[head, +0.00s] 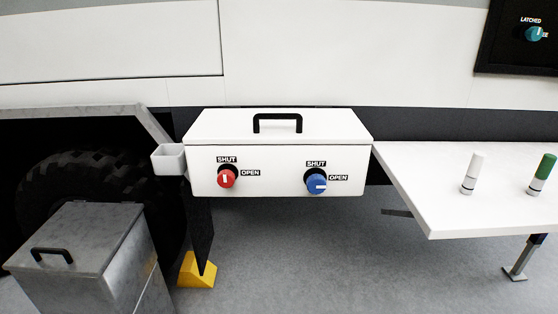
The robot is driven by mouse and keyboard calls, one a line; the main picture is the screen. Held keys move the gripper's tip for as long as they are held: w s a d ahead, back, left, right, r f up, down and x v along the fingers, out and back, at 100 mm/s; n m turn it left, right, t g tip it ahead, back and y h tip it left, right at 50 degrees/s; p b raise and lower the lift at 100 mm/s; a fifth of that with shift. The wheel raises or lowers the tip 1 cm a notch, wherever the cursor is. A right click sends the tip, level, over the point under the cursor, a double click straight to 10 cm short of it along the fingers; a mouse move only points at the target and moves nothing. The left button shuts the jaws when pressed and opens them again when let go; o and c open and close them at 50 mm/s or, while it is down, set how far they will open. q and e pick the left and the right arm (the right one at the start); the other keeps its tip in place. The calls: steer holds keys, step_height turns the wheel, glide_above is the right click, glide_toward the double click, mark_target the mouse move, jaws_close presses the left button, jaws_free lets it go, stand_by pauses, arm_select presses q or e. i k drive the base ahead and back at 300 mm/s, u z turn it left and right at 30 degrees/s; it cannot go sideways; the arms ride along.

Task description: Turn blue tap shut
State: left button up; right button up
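The blue tap (315,184) is a round knob on the right part of the front of a white box (270,184). Its white mark lies sideways and points right, towards the word OPEN. The word SHUT stands above the knob. Neither of my grippers is in view, and nothing touches the blue tap.
A red tap (226,180) sits left on the box, its mark upright under SHUT. The lid has a black handle (277,118). A white shelf (440,210) at right bears two upright cylinders. A grey metal box (90,235) stands at lower left. Space before the taps is clear.

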mark_target(316, 183)
steer(key=u, duration=1.2)
steer(key=i, duration=0.5)
steer(key=z, duration=1.25)
